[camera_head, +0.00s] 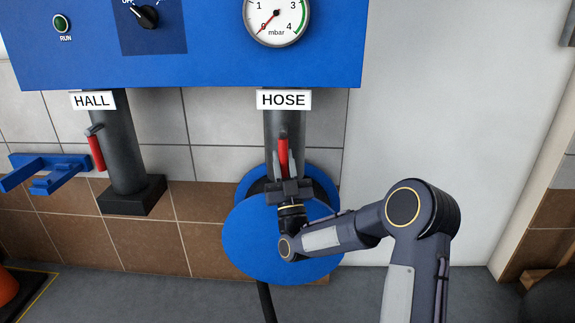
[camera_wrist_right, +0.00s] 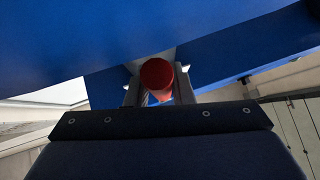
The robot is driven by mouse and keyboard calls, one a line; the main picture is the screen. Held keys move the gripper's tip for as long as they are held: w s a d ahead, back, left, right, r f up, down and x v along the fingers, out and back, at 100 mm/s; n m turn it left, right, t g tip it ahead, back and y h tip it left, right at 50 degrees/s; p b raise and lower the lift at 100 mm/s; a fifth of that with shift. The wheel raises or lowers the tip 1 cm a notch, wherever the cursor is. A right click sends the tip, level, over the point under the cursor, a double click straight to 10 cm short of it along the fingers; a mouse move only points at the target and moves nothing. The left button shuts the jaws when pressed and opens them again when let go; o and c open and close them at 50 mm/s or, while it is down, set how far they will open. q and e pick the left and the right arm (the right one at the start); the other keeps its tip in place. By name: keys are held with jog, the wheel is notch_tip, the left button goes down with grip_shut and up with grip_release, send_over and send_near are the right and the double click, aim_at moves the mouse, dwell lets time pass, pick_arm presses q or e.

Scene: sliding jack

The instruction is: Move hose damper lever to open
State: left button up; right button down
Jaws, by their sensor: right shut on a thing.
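The red hose damper lever (camera_head: 283,155) is on the dark pipe under the HOSE label (camera_head: 284,100) in the head view. It points roughly along the pipe. My right gripper (camera_head: 284,172) is at the lever with one finger on each side, shut on it. In the right wrist view the lever's round red end (camera_wrist_right: 157,75) shows between the two fingers of the right gripper (camera_wrist_right: 160,90). The lever's pivot is hard to make out. My left gripper is not in view.
A second pipe (camera_head: 120,150) under the HALL label (camera_head: 92,101) has its own red lever (camera_head: 97,152), hanging down. A blue hose reel (camera_head: 250,240) is behind my right arm. The blue panel (camera_head: 210,60) with the gauge (camera_head: 276,18) is above. A blue bracket (camera_head: 50,172) is at the left.

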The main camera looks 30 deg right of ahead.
jog(key=shift+a+m, duration=0.1)
jog(key=shift+m, duration=0.3)
jog(key=c, duration=1.3)
grip_release()
jog(key=shift+w, duration=0.1)
jog(key=shift+o, duration=0.2)
jog(key=p+v, duration=0.1)
jog(key=v, duration=0.7)
jog(key=shift+a, duration=0.1)
